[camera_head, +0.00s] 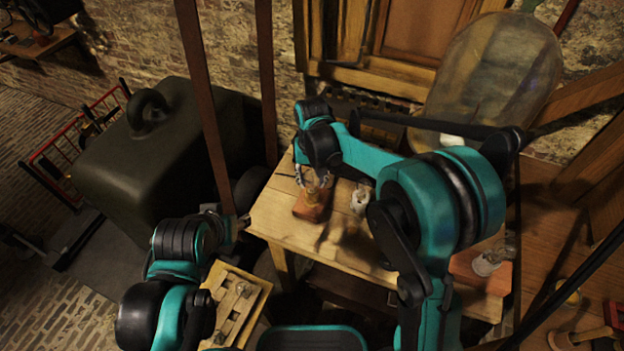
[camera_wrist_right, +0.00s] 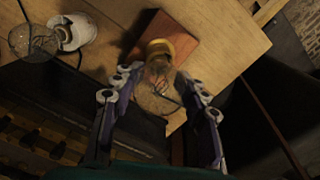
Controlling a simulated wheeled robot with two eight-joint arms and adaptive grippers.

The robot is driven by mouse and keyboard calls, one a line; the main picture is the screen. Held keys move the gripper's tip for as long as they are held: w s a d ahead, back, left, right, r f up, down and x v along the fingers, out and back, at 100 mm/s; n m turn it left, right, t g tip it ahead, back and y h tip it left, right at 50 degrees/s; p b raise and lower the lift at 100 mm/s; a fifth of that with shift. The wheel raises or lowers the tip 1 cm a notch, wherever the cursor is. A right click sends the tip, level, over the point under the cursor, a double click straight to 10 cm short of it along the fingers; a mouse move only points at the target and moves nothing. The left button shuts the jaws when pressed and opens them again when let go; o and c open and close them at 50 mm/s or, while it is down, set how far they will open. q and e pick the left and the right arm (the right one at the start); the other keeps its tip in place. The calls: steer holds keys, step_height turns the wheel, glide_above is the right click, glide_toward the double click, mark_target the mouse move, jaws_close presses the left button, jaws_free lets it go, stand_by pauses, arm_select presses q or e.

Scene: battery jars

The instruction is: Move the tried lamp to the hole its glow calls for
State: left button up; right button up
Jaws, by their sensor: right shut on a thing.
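My right gripper (camera_head: 316,183) reaches over the wooden table and is shut on a clear glass lamp (camera_wrist_right: 159,73). In the right wrist view the gripper (camera_wrist_right: 160,92) has its fingers on both sides of the glass. The lamp is at the brass-yellow socket (camera_wrist_right: 158,47) on a reddish wood block (camera_head: 308,208); I cannot tell whether it is seated. I see no clear glow. A wooden rack (camera_head: 258,282) with slots or holes stands at the lower left, with small pieces on it. My left gripper (camera_head: 234,222) is near the table's left corner; its fingers are unclear.
A whitish fitting with glass (camera_head: 360,198) stands right of the block; its round glass (camera_wrist_right: 33,42) shows in the wrist view. Another glass piece (camera_head: 489,262) sits on a reddish block at the table's right. A large dark weight (camera_head: 160,150) stands left. The table front is fairly clear.

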mark_target(312, 171)
steer(key=shift+n, duration=0.9)
steer(key=shift+r, duration=0.25)
steer(key=shift+r+p, duration=0.85)
steer(key=shift+r, duration=0.15)
steer(key=shift+r+p, duration=1.75)
steer(key=shift+r, duration=0.75)
steer(key=shift+f, duration=0.1)
